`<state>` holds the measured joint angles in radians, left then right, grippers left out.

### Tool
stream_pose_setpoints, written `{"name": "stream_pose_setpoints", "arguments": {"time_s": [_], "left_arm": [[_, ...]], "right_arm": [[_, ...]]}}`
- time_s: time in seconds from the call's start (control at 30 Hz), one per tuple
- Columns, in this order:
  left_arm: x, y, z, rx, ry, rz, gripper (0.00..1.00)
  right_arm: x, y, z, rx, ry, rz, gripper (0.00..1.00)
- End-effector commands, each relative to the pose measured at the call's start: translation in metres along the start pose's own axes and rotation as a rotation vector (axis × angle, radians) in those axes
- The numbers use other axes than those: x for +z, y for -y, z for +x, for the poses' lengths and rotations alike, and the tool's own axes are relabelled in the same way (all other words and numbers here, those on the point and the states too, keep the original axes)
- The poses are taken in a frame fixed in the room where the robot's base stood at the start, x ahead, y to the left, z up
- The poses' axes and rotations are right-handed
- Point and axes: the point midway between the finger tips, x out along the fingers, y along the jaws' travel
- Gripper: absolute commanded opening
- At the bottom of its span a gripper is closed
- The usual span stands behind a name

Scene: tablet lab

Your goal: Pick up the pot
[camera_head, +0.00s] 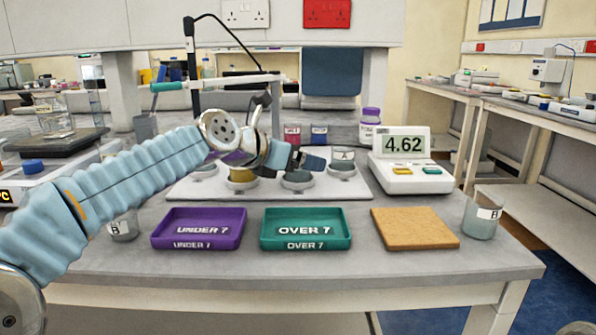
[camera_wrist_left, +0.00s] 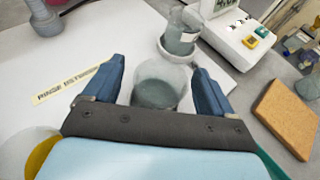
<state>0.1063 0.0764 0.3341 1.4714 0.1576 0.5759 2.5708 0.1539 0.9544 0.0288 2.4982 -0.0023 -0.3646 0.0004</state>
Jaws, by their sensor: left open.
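A clear pot with grey-green liquid (camera_wrist_left: 157,92) shows in the left wrist view, between the two blue fingers of my left gripper (camera_wrist_left: 158,85). The gripper is open, with a finger on each side of the pot; I cannot tell whether they touch it. In the head view my left gripper (camera_head: 308,161) is over the white board (camera_head: 358,190), and hides most of this pot. Another clear pot labelled A (camera_head: 343,158) stands just behind and to the right; it also shows in the wrist view (camera_wrist_left: 182,38). My right gripper is not in view.
A purple UNDER 7 tray (camera_head: 198,244), a green OVER 7 tray (camera_head: 305,244) and a cork mat (camera_head: 414,228) lie in front. B pots stand at left (camera_head: 123,229) and right (camera_head: 482,222). A meter reading 4.62 (camera_head: 403,174) is right of the board.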

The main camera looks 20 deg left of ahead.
Motion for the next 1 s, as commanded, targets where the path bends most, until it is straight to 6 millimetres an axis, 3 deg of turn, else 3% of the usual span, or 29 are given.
{"name": "stream_pose_setpoints", "arguments": {"time_s": [0.07, 0.4, 0.67, 1.0], "left_arm": [[0.0, 0.0, 0.0, 0.0, 0.0, 0.0, 0.82], [0.0, 0.0, 0.0, 0.0, 0.0, 0.0, 0.3], [0.003, 0.0, -0.002, 0.0, 0.001, 0.0, 0.28], [0.065, 0.001, -0.026, -0.002, 0.004, 0.002, 0.28]], "right_arm": [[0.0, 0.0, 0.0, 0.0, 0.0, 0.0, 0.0], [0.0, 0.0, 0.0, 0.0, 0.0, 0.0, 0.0], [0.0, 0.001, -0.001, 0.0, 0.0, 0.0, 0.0], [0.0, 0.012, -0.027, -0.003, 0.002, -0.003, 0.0]]}}
